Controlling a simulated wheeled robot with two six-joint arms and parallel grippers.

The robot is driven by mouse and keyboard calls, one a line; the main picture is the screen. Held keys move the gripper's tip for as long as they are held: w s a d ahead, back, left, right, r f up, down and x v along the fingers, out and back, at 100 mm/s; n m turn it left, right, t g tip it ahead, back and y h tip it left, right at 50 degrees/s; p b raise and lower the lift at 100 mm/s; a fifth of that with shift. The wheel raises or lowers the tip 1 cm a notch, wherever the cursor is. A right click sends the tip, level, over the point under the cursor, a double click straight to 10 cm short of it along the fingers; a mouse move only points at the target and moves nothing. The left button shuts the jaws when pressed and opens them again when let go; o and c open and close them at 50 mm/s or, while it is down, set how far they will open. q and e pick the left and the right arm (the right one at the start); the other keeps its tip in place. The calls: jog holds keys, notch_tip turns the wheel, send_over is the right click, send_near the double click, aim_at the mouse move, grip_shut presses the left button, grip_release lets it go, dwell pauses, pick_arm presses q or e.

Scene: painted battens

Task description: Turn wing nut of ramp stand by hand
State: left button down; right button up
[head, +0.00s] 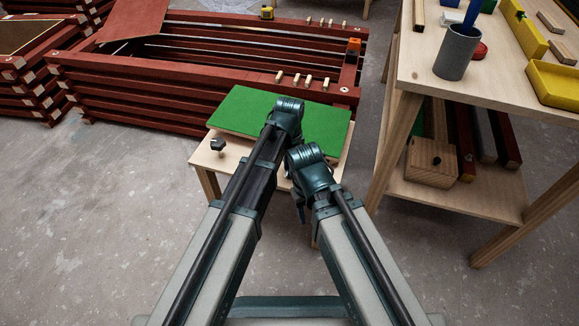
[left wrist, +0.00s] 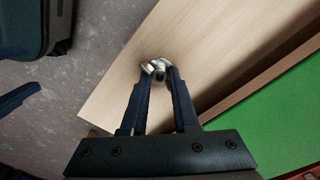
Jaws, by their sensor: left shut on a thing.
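The ramp stand is a low pale wooden stand (head: 205,160) with a green ramp board (head: 237,109) on top. In the left wrist view its bare wood (left wrist: 215,40) and the green board (left wrist: 290,115) also show. The wing nut (left wrist: 153,68) is small, silvery metal and sits on the bare wood. My left gripper (left wrist: 160,80) has its two fingertips closed on the wing nut. In the head view my arms hide the wing nut and the left fingers.
A black knob (head: 218,144) is at the stand's left edge. Red slatted frames (head: 130,92) stand behind. A wooden workbench (head: 430,70) at right carries a grey cup (head: 457,55) and yellow trays (head: 553,84). The grey floor at left is clear.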

pick_arm(q)
jog(key=c, duration=0.7)
grip_release()
jog(key=shift+c, duration=0.2)
jog(key=shift+r, duration=0.15)
notch_tip(320, 180, up, 14)
jog(key=p, duration=1.3)
jog(key=shift+f+p, duration=0.25)
jog(key=shift+p, duration=0.15)
